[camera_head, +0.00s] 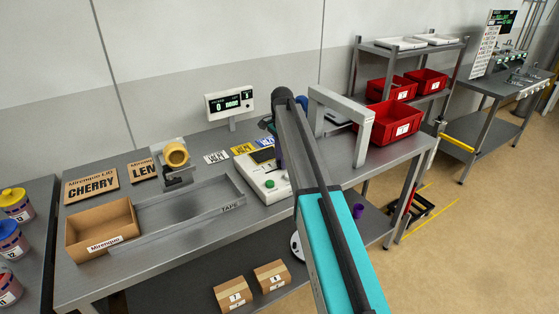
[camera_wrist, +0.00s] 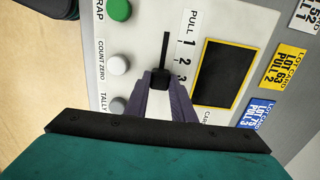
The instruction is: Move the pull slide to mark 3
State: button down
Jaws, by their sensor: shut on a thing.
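The pull slide (camera_wrist: 161,80) is a small black knob on a slot in the white control panel (camera_wrist: 140,42). My gripper (camera_wrist: 163,86) is shut on it, with a purple finger on each side. The printed marks 1, 2 and 3 run down the panel to the right of the slot under the word PULL. The knob appears about level with mark 3 (camera_wrist: 181,77), which is partly covered by a finger. Empty slot shows above the knob. In the head view the panel (camera_head: 272,189) is on the bench, and my arm hides the slide.
In the head view a grey frame (camera_head: 344,103) stands right of my arm, and a metal tray (camera_head: 190,212) lies left of the panel.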

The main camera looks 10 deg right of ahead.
jog(key=c, duration=1.5)
grip_release()
jog(key=shift+d, duration=0.15)
jog(key=shift+w+r, duration=0.1)
jog(key=shift+r, duration=0.05)
notch_tip(320, 180, up, 14)
jog(key=b, duration=0.3)
jog(key=shift+f, duration=0.2)
